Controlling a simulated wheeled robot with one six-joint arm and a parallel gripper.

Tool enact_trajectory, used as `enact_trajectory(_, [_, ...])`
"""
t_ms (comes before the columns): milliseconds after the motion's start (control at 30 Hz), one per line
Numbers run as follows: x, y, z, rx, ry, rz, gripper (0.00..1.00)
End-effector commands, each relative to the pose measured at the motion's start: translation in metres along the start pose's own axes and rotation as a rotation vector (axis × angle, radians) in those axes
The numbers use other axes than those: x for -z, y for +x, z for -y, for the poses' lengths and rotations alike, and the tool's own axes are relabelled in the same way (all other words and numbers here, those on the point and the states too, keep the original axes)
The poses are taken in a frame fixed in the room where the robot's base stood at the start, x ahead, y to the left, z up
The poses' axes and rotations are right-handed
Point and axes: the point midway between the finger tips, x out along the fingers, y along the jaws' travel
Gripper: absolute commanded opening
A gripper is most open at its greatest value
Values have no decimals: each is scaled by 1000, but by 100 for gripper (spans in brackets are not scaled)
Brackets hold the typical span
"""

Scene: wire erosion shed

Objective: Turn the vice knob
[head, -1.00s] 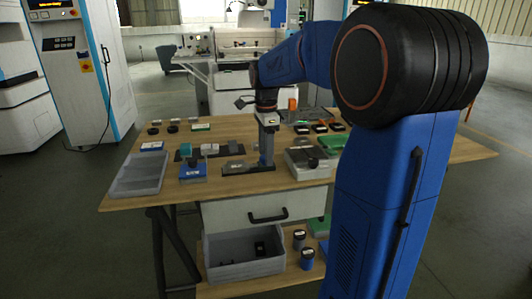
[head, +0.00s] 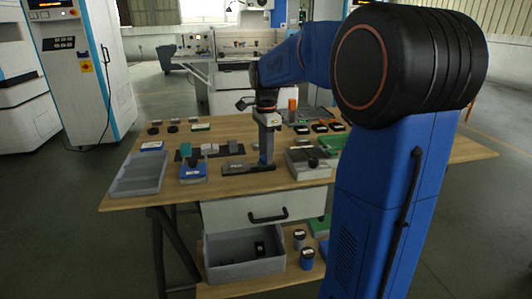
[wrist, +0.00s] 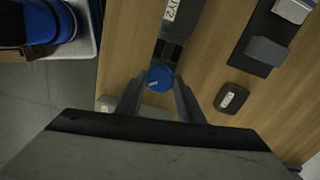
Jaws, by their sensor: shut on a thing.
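The blue vice knob (wrist: 160,78) shows in the middle of the wrist view, with a pale mark on its face. It sits at the near end of a dark grey vice (wrist: 172,40) with a white label. My gripper (wrist: 159,92) has one finger on each side of the knob and is shut on it. In the head view, my gripper (head: 267,156) points down at the right end of the vice (head: 240,170) on the wooden table. The knob is too small and covered to make out there.
A grey tray (head: 140,175) lies at the table's left. A blue-based block (head: 193,170) stands left of the vice, and a grey box-like fixture (head: 308,168) stands close to its right. Small parts line the back of the table. A grey bin (head: 243,266) is on the lower shelf.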

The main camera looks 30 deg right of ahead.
Motion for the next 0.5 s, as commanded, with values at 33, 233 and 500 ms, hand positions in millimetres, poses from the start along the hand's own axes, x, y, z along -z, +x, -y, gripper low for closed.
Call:
enact_trajectory(33, [0, 0, 0, 1, -29, 0, 12])
enact_trajectory(233, [0, -1, 0, 1, -198, 0, 12])
enact_trajectory(500, [0, -1, 0, 2, -455, 0, 12])
